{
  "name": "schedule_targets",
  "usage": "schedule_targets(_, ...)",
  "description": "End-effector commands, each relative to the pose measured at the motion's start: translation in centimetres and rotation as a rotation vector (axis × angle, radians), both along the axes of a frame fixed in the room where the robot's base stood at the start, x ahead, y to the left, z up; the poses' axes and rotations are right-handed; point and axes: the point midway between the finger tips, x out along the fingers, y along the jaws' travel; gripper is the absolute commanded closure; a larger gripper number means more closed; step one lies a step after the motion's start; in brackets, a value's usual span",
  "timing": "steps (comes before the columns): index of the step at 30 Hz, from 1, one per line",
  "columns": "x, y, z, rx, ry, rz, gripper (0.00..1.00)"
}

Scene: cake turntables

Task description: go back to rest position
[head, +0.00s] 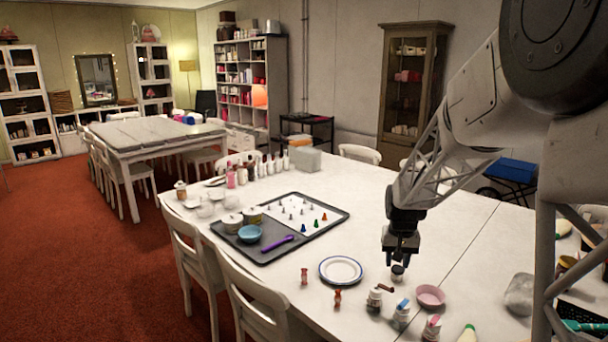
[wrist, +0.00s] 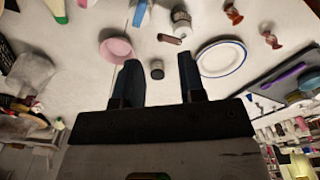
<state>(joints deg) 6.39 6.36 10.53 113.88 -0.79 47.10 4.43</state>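My gripper (head: 401,262) hangs pointing down above the white table (head: 330,225), right of the blue-rimmed plate (head: 341,270). In the wrist view my gripper (wrist: 158,62) has its two dark fingers apart with nothing held between them. A small dark-lidded jar (head: 397,273) stands on the table below the fingers; in the wrist view the jar (wrist: 157,69) shows in the gap between them, apart from both.
A pink bowl (head: 430,296), white bottles (head: 401,313) and small figures (head: 304,276) stand near the front. A grey tray (head: 265,262) with a blue bowl (head: 250,233) and purple tool (head: 277,243) lies left. Bare tabletop lies behind my gripper.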

Motion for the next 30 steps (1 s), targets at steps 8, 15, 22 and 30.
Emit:
schedule_targets(8, -5.6, 1.6, 4.5, -0.004, -0.033, 0.023, 0.63)
schedule_targets(15, -10.6, 2.9, 7.4, -0.006, -0.056, 0.046, 0.63)
schedule_targets(22, -15.5, 4.0, 9.6, -0.009, -0.081, 0.065, 0.63)
schedule_targets(30, -21.5, 5.2, 11.4, -0.011, -0.107, 0.088, 0.63)
